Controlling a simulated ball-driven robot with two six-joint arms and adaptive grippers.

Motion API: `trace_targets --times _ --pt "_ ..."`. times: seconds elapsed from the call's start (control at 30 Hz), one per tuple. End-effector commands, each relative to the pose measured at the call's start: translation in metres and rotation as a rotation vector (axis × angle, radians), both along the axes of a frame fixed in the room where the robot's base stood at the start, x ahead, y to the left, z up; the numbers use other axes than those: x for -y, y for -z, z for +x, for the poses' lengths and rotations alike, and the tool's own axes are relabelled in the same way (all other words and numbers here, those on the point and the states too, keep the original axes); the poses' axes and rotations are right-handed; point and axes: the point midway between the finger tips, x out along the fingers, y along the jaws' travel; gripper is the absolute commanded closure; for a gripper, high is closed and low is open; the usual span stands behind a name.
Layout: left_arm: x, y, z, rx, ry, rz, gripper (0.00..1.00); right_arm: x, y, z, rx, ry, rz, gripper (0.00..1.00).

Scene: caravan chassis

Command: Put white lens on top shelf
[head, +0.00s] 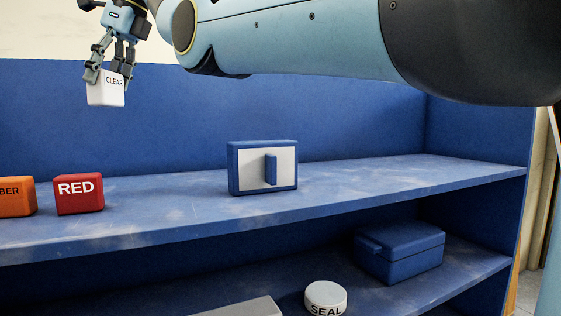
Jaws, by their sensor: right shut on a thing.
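The white lens (106,94) is a small white block marked "CLEAR". My right gripper (109,77) is shut on it and holds it up at the upper left of the head view. It hangs above the top shelf (330,187), a blue board, with a gap below it. My right arm reaches across the top of the view from the right. My left gripper is not in view.
A red block marked "RED" (78,194) and an orange block (17,196) stand at the shelf's left. A blue box with a white face (249,181) stands mid-shelf. Below are a blue case (405,253) and a white "SEAL" disc (326,294). Shelf between red block and box is clear.

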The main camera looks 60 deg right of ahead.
Motion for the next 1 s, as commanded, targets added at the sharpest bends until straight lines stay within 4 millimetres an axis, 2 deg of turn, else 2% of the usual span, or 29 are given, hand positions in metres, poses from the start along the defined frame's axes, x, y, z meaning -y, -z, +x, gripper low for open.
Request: trace_targets --times 0.03,0.1,0.2,0.4,0.53,0.73,0.87,1.0 --pt "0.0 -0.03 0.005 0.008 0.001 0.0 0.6 0.013 0.002 0.0 -0.003 0.014 -0.002 0.65" --pt "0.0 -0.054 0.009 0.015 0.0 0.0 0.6 0.027 0.018 -0.006 0.002 0.024 -0.003 0.65" --pt "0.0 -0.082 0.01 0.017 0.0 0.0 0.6 0.041 0.041 -0.023 0.013 0.027 -0.003 0.65" --pt "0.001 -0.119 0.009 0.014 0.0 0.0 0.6 0.052 0.069 -0.067 0.019 0.003 -0.003 0.65" --pt "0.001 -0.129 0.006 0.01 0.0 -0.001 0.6 0.051 0.077 -0.085 0.015 -0.014 -0.003 0.65" --pt "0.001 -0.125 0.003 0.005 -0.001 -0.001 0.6 0.051 0.088 -0.092 0.014 -0.021 -0.002 0.65" --pt "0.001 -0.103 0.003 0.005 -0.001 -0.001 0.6 0.051 0.116 -0.092 0.013 -0.02 -0.002 0.65" --pt "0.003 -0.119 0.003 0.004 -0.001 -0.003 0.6 0.051 0.133 -0.092 0.01 -0.019 -0.002 0.65"
